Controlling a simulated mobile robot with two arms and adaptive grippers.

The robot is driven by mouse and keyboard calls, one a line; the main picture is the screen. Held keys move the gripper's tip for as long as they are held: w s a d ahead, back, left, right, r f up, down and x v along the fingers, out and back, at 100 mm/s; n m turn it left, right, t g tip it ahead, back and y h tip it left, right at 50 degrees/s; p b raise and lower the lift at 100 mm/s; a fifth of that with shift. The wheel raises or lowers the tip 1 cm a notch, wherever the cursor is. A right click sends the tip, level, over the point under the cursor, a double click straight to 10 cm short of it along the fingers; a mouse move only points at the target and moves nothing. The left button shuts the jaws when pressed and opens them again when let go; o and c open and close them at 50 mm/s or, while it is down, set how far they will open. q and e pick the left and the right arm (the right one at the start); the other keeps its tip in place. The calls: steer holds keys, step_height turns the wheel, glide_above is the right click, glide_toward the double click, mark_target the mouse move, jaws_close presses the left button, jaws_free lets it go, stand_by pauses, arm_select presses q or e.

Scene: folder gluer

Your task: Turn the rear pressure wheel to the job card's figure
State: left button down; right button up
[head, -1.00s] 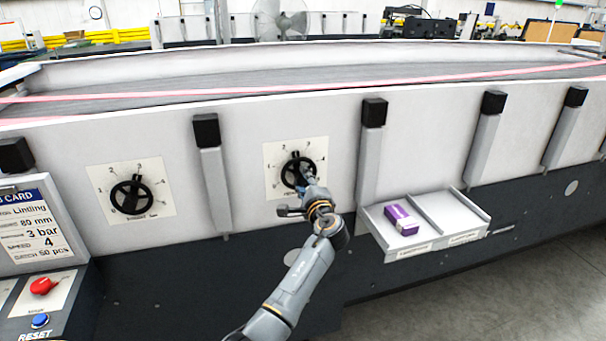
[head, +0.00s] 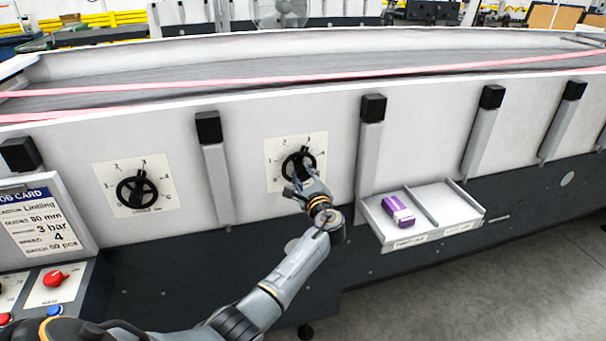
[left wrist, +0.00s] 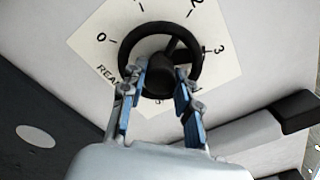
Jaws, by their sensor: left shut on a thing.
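The rear pressure wheel (head: 290,169) is a black handwheel on a pale scale plate, on the machine's side wall. In the left wrist view the wheel (left wrist: 131,49) fills the upper middle, with figures 0 to 3 readable around it and the lettering below partly hidden. My left gripper (head: 303,184) is at the wheel's lower part; in the left wrist view its blue fingers (left wrist: 160,84) straddle the hub area, shut on the wheel. The pointer's exact reading is unclear. The job card (head: 37,222), at the left, shows 3 bar. My right gripper is out of view.
A similar black wheel (head: 120,189) sits on a plate to the left. A divided tray (head: 450,206) with a purple-and-white box (head: 398,210) juts out at the right. A control panel with a red knob (head: 54,278) is at lower left.

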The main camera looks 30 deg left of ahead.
arm_select(q)
steer(key=shift+r, duration=0.1)
steer(key=c, duration=1)
jaws_free()
steer(key=shift+w, duration=0.1)
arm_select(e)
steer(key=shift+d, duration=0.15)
arm_select(q)
steer(key=v, duration=1.2)
